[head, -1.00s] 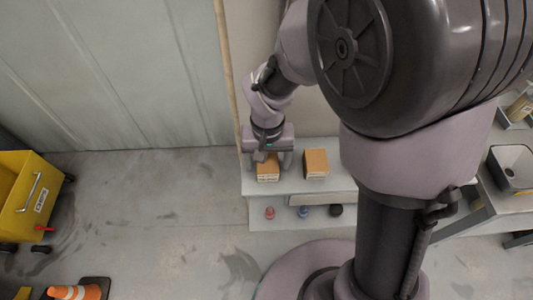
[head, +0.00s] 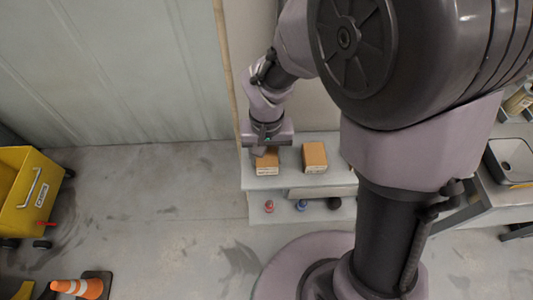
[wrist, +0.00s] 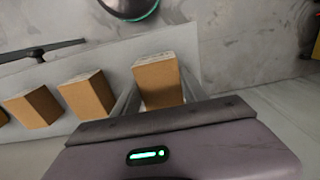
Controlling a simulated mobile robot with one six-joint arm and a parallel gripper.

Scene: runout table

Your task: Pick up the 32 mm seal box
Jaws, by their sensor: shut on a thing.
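A small brown carton with a pale printed side (head: 266,166) is on the upper shelf at the left end of the box row. In the wrist view this carton (wrist: 159,84) sits between the two fingers of my gripper (wrist: 160,92). In the head view my gripper (head: 266,155) reaches down over it from behind. The gripper is shut on this carton, a finger on either side. The print is too small to read, so I cannot confirm it is the 32 mm seal box. I see no clear gap under it.
A similar carton (head: 314,157) stands just right on the grey shelf (head: 292,181); the wrist view shows more cartons in line (wrist: 87,95). Small red, blue and black items (head: 302,205) sit on the lower shelf.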

